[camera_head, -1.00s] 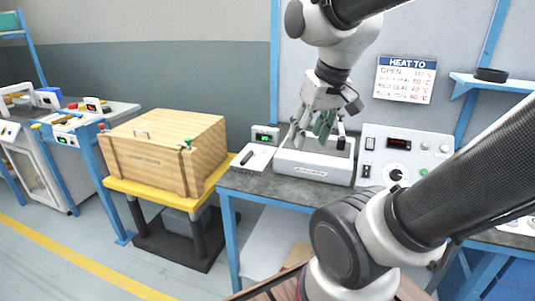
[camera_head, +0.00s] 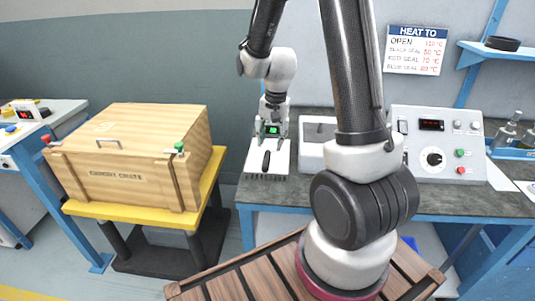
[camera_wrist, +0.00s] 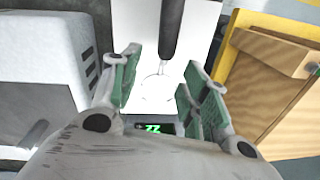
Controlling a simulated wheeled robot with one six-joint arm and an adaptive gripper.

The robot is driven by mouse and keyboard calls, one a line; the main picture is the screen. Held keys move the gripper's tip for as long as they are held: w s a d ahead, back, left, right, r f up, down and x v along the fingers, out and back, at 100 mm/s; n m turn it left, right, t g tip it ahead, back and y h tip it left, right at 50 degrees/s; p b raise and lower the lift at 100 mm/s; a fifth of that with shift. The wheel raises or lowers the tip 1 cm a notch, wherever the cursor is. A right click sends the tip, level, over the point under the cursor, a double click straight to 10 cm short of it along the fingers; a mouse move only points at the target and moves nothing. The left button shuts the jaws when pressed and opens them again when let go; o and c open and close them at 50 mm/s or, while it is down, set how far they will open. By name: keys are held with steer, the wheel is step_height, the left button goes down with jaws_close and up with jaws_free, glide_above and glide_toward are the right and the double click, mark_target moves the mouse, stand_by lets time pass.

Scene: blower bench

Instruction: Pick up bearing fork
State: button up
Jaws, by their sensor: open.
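The bearing fork (camera_head: 266,160) lies on a flat white pad (camera_head: 282,163) at the left end of the bench. In the wrist view its black handle (camera_wrist: 171,30) points away from my gripper, and its thin pale prongs show faintly between the fingers. I cannot tell the exact height above the pad.
A small green-lit display (camera_wrist: 153,128) sits under my gripper. A white box-shaped device (camera_head: 312,157) stands close beside the pad, partly hidden by my arm. A wooden crate (camera_head: 130,185) on a yellow stand is to the left. A control panel (camera_head: 470,150) stands to the right.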

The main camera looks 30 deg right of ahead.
steer(key=f, duration=0.4)
steer(key=shift+a+f, duration=0.2)
steer(key=shift+a, duration=0.1)
jaws_close()
steer(key=shift+r, duration=0.1)
